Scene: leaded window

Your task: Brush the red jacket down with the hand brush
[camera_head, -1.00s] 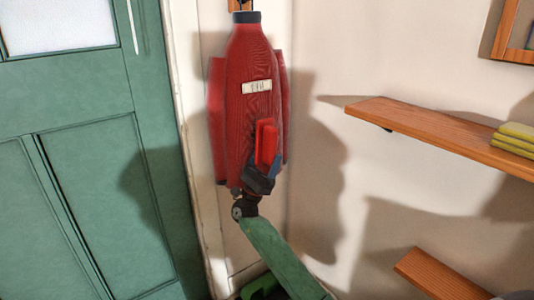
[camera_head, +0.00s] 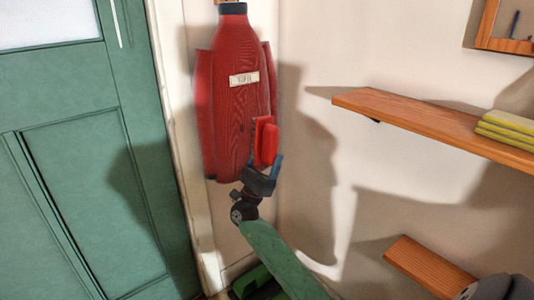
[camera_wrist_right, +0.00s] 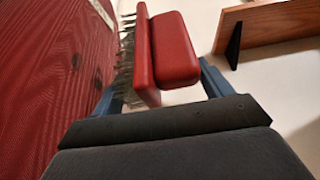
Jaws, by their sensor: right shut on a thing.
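The red jacket (camera_head: 230,115) hangs upright on the wall beside the green door, with a dark collar and a pale label on its front. In the right wrist view its red surface (camera_wrist_right: 45,75) fills the left side. My right gripper (camera_head: 264,168) is shut on the red hand brush (camera_head: 266,142), in front of the jacket's lower right part. In the right wrist view the brush (camera_wrist_right: 175,50) stands between the blue fingers, its dark bristles facing the jacket. The bristle tips are at or very near the cloth; I cannot tell if they touch. My left gripper is not in view.
A green door (camera_head: 75,180) is at the left. A wooden shelf (camera_head: 410,115) with yellow folded things (camera_head: 508,128) juts out at the right, above a lower wooden shelf (camera_head: 425,265). The wall between jacket and shelves is clear.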

